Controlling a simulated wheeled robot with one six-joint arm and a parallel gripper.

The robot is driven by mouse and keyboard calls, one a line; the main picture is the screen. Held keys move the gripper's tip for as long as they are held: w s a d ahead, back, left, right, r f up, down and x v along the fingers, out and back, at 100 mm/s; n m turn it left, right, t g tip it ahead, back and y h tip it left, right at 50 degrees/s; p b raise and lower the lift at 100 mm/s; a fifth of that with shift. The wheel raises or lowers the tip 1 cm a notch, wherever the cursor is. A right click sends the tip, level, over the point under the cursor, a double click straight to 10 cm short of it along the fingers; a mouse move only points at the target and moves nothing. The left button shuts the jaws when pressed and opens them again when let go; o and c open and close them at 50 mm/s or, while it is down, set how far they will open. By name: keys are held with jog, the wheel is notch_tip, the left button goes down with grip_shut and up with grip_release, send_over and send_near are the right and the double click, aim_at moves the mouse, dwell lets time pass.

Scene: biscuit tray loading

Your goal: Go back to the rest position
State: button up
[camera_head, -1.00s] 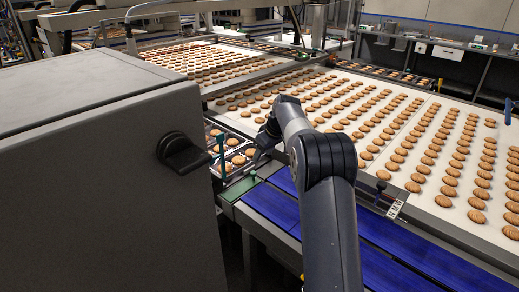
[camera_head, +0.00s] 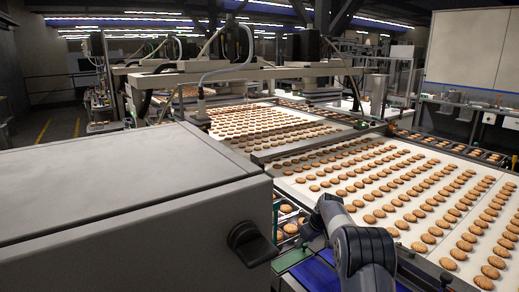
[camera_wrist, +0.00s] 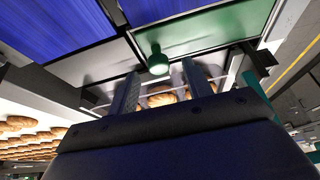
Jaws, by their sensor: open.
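My gripper (camera_wrist: 160,76) is open in the wrist view, its two fingers apart. No object is held between them. Several biscuits (camera_wrist: 162,97) show beyond the gap between the fingers, and a green knob (camera_wrist: 158,61) on a green plate (camera_wrist: 215,30) shows just past the fingertips. In the head view my arm stands at the lower middle, bent at its dark joint, with its end over the conveyor's near edge beside a biscuit tray (camera_head: 277,215). My fingers are hard to make out there.
A large grey cabinet (camera_head: 120,215) with a dark knob fills the lower left. A wide pale conveyor (camera_head: 300,183) with rows of biscuits spreads behind and right of my arm. Blue strips (camera_head: 310,275) run along its near side. Overhead gantries (camera_head: 190,75) stand behind.

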jog(key=shift+f, duration=0.1)
jog(key=shift+f+b, duration=0.35)
jog(key=shift+f, duration=0.05)
jog(key=b+v, duration=0.2)
jog(key=v, duration=0.9)
jog(key=p+x, duration=0.2)
jog(key=x, duration=0.8)
jog(key=shift+w+a+f, duration=0.1)
jog(key=shift+f, duration=0.15)
jog(key=shift+w+r+p, duration=0.15)
jog(key=shift+r+p, duration=0.5)
jog(key=shift+p, duration=0.1)
jog(key=shift+r+p, duration=0.65)
jog(key=shift+p, duration=0.15)
notch_tip(320, 180, up, 5)
jog(key=p, duration=0.3)
jog(key=shift+s+a+f, duration=0.1)
jog(key=shift+s, duration=0.25)
jog(key=shift+s+m+h, duration=0.2)
jog(key=shift+m+h, duration=0.1)
jog(key=shift+m, duration=0.1)
